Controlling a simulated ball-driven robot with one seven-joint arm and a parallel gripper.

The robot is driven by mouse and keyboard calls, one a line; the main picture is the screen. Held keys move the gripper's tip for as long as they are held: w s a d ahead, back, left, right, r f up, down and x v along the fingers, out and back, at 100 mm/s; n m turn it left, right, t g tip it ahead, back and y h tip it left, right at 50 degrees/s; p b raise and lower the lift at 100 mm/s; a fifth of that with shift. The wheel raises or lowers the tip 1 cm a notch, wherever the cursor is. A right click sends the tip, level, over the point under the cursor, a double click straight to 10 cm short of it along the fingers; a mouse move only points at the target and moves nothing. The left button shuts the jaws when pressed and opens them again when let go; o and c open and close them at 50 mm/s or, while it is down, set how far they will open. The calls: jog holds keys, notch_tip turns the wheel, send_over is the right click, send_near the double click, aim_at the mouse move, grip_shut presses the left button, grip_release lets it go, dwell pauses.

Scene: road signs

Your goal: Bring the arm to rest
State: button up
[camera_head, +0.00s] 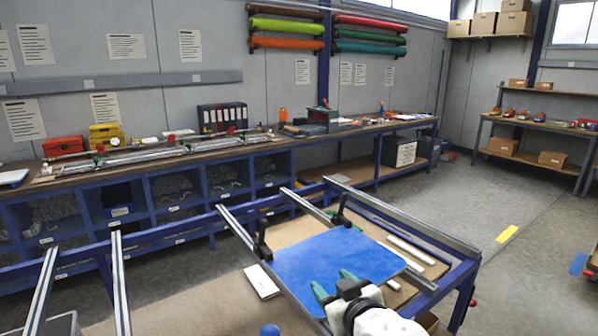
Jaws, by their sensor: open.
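My gripper (334,283) is at the bottom of the view, right of centre. Its two green fingers are apart, with nothing seen between them. My white arm comes in from the lower edge behind it. The gripper is over the near part of a blue panel (325,252). I cannot tell whether the fingers touch the panel. The panel lies flat on a blue-framed work table (455,249) with metal rails. Part of the panel is hidden by my gripper.
Two black clamps (263,240) (341,211) stand at the panel's edges. White strips (411,250) lie right of it, and a white pad (262,281) lies left. A long bench (245,146) with tools runs along the wall.

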jog(key=s+d+f+m+g+h, duration=0.3)
jog(key=s+d+f+g, duration=0.2)
jog(key=s+d+f, duration=0.9)
jog(key=s+d+f+m+g+h, duration=0.1)
jog(key=s+d+f+g, duration=0.15)
jog(key=s, duration=0.65)
jog(key=s+d+f+m+g+h, duration=0.1)
jog(key=s+d+f+m, duration=0.15)
jog(key=s, duration=0.55)
jog(key=s+f+g+b, duration=0.2)
jog(key=s+f+b, duration=0.3)
jog(key=f, duration=0.3)
jog(key=s+d+f+g+b, duration=0.1)
jog(key=s+f+g+b, duration=0.1)
jog(key=s+f+b, duration=0.2)
notch_tip(320, 180, down, 4)
jog(key=shift+s+d+f+b, duration=0.1)
jog(key=shift+s+d+b, duration=0.25)
jog(key=shift+s, duration=0.6)
jog(key=shift+n+g, duration=0.25)
